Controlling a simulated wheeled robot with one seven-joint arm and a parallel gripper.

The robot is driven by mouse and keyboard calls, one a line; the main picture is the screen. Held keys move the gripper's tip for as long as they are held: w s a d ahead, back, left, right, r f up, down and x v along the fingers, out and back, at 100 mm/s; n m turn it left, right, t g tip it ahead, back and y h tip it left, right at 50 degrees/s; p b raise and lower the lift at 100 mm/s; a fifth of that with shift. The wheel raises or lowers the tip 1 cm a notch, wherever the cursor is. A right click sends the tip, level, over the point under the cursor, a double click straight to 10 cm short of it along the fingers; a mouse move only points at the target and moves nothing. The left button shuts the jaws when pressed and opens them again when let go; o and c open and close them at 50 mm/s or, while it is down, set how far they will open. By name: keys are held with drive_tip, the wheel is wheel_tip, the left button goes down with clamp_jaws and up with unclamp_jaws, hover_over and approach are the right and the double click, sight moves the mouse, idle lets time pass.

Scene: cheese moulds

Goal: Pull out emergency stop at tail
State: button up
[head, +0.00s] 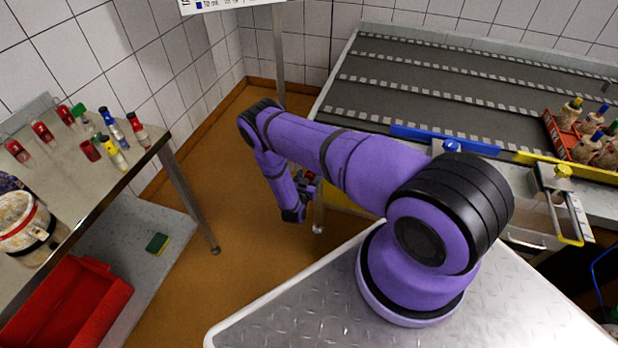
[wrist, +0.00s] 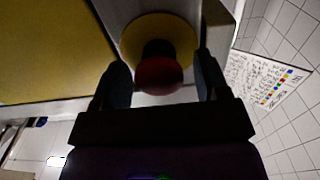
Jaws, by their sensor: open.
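The emergency stop (wrist: 160,76) shows in the wrist view as a red mushroom button on a dark stem in front of a round yellow plate (wrist: 178,32). My gripper (wrist: 161,64) is open, with one dark finger on each side of the red button. Gaps show between the button and both fingers, and no contact is visible. In the head view my gripper (head: 303,190) is low beside the near left end of the conveyor table. A small bit of red shows there, but the arm hides most of that spot.
The conveyor table (head: 420,85) has a blue bar (head: 445,140) and a red crate of bottles (head: 556,140) at right. A steel table (head: 110,178) with several bottles and a bucket (head: 22,222) stands left. A red bin (head: 75,305) is below. Open brown floor (head: 230,150) lies between the tables.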

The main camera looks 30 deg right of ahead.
drive_tip(key=c, duration=1.3)
drive_tip(key=shift+o, duration=0.2)
drive_tip(key=shift+v, duration=0.95)
drive_tip(key=o, duration=1.3)
drive_tip(key=shift+c, duration=0.2)
drive_tip(key=shift+a, duration=0.1)
drive_tip(key=v, duration=1)
drive_tip(key=shift+s+a, duration=0.25)
drive_tip(key=shift+s, duration=0.05)
